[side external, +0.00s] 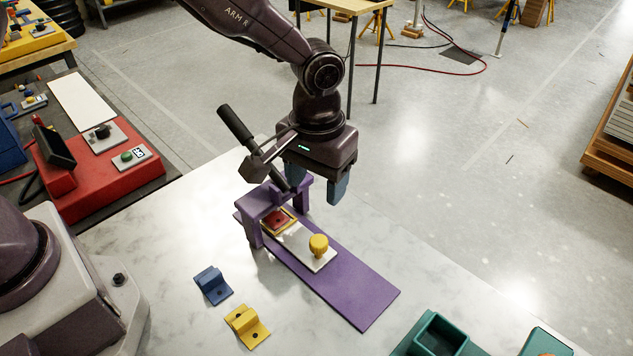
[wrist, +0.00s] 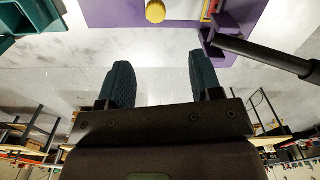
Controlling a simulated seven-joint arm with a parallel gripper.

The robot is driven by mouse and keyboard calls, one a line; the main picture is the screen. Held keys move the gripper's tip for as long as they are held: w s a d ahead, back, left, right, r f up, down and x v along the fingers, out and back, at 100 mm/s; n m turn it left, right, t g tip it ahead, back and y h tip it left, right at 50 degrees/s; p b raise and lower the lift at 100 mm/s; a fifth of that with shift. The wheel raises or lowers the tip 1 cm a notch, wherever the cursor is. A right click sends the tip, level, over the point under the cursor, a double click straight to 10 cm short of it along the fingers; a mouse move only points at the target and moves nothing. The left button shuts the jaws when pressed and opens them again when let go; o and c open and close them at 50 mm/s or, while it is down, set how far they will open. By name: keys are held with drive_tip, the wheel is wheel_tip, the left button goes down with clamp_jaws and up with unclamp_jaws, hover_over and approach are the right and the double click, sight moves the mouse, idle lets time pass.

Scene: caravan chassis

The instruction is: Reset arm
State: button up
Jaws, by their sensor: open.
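My gripper (side external: 316,181) is open and empty, held above the far side of the purple fixture. In the wrist view both teal-grey fingers of my gripper (wrist: 160,86) stand well apart with nothing between them. The purple fixture (side external: 362,294) is a long flat base with an arch and a black-handled lever (side external: 236,126) tilted up to the left. A pale plate with a yellow knob (side external: 318,245) lies on the base, and a red block (side external: 278,219) sits under the arch. The knob also shows at the top of the wrist view (wrist: 155,11).
A blue bracket (side external: 213,285) and a yellow bracket (side external: 247,326) lie on the marble table (side external: 190,240) left of the fixture. A teal bin (side external: 437,337) stands at the front right. A red control box (side external: 95,172) is on a bench at left.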

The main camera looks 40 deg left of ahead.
drive_tip(key=s+a+r+m+t, duration=0.2)
drive_tip(key=s+a+r+t, duration=0.3)
drive_tip(key=s+a+r, duration=1.2)
drive_tip(key=shift+s+r+t, duration=0.3)
drive_tip(key=shift+s+r, duration=0.4)
drive_tip(key=shift+s, duration=0.05)
